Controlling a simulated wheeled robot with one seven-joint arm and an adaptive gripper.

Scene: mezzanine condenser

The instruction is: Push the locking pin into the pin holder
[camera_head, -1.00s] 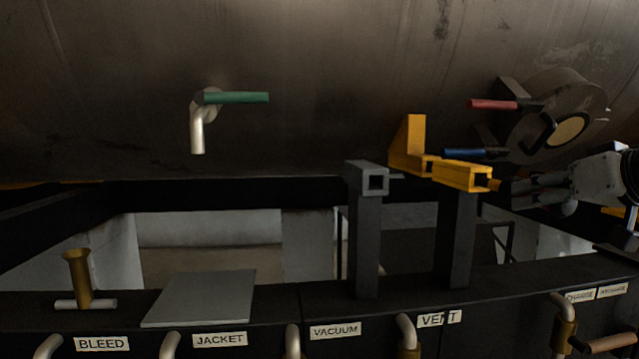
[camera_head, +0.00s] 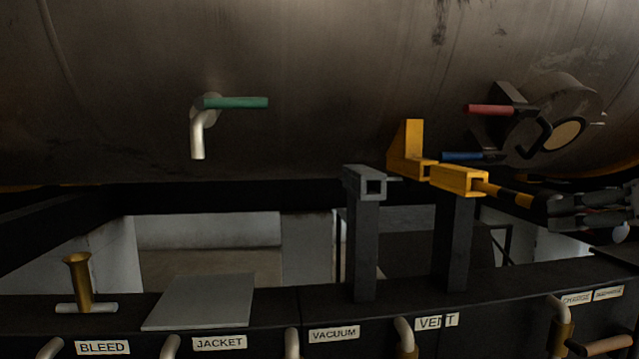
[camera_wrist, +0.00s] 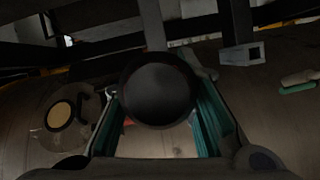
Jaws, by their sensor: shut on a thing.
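My gripper (camera_head: 560,207), at the right in the head view, is shut on the pin's outer end. In the wrist view, the pin's dark round head (camera_wrist: 160,93) fills the space between the teal finger pads and hides what lies beyond. A grey square holder (camera_head: 366,182) stands on a second post to the left, its opening empty.
A yellow upright bracket (camera_head: 408,148) stands behind the yellow holder. Red (camera_head: 490,109) and blue (camera_head: 462,156) handles and a round port (camera_head: 565,133) are close above my gripper. A green-handled valve (camera_head: 235,103) is far left. A labelled dark ledge runs below.

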